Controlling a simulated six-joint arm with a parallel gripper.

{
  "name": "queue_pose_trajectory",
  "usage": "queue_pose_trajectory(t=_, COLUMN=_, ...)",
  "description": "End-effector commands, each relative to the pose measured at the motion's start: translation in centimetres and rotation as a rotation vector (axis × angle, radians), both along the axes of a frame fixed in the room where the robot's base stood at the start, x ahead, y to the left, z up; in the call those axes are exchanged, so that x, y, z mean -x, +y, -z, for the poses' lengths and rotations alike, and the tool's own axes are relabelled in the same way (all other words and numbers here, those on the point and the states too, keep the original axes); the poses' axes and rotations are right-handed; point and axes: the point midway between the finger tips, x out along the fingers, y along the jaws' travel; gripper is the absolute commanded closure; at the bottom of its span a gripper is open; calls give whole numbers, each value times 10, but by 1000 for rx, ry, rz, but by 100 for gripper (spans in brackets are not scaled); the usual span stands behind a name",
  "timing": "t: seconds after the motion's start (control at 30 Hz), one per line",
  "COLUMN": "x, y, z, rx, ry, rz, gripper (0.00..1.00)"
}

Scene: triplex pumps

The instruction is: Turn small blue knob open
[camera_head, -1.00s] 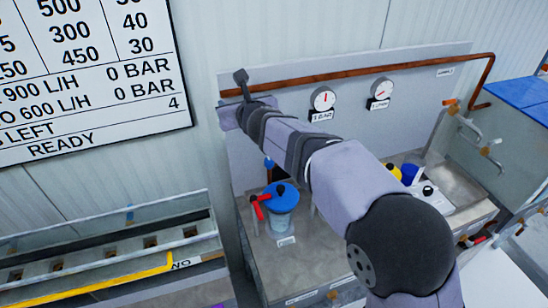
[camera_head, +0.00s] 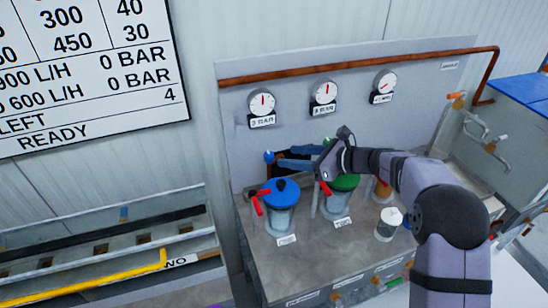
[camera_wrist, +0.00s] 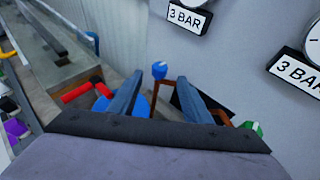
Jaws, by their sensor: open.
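The small blue knob (camera_head: 268,157) sits on a pipe at the back panel, above and behind the blue-lidded pump cup. My gripper (camera_head: 282,157) reaches in from the right at knob height, its fingers pointing left towards the knob. In the wrist view the small blue knob (camera_wrist: 160,69) shows between the two fingertips (camera_wrist: 160,78), which are spread apart. The knob appears just beyond the tips; I cannot tell whether either finger touches it. The jaws are open and empty. The pipe below the knob is partly hidden by the fingers.
The blue-lidded cup (camera_head: 282,200) with a red handle (camera_head: 257,202) stands just below my fingers. A green-lidded cup (camera_head: 342,184) is under my wrist. A white container (camera_head: 389,224) stands on the bench right of it. Gauges (camera_head: 262,103) and a copper pipe (camera_head: 350,69) line the panel.

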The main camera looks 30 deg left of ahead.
Motion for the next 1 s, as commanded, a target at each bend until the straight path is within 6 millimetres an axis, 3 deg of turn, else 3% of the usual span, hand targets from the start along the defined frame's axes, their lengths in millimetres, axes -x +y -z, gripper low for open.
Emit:
queue_pose_trajectory(t=0.17, x=0, y=9, z=1, rx=0, ry=1, rz=-2, gripper=55)
queue_pose_trajectory(t=0.63, x=-7, y=58, z=21, rx=0, ry=0, rz=-1, gripper=55)
queue_pose_trajectory(t=1.0, x=-9, y=68, z=27, rx=0, ry=0, rz=2, gripper=55)
